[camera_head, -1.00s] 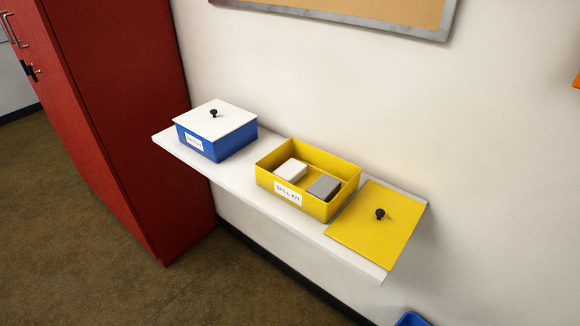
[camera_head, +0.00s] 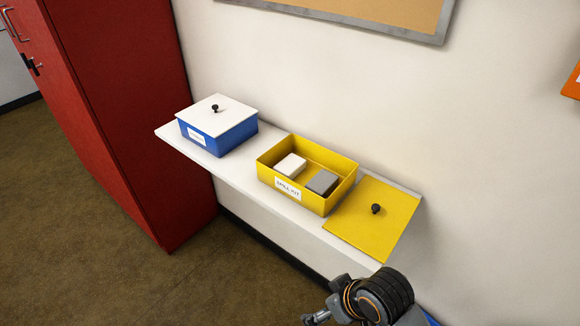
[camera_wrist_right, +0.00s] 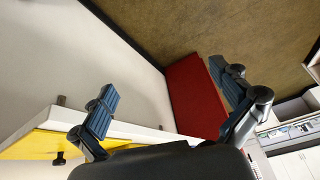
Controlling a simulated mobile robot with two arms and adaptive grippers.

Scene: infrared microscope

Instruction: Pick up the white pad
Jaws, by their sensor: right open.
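The white pad (camera_head: 291,166) lies in the left part of the open yellow box labelled spill kit (camera_head: 335,200), on the wall shelf. A grey pad (camera_head: 322,182) lies to its right in the same box. My right arm comes in at the bottom right of the head view, in front of and below the shelf. My right gripper (camera_wrist_right: 168,102) is open in the right wrist view, with nothing between its fingers. It is apart from the white pad, which does not show in that view. My left gripper is not in view.
The yellow lid (camera_head: 372,222) with a black knob lies at the shelf's right end. A blue box (camera_head: 217,140) with a white lid stands at the left end. A red cabinet (camera_head: 125,110) stands left of the shelf (camera_head: 225,172). The wall is close behind.

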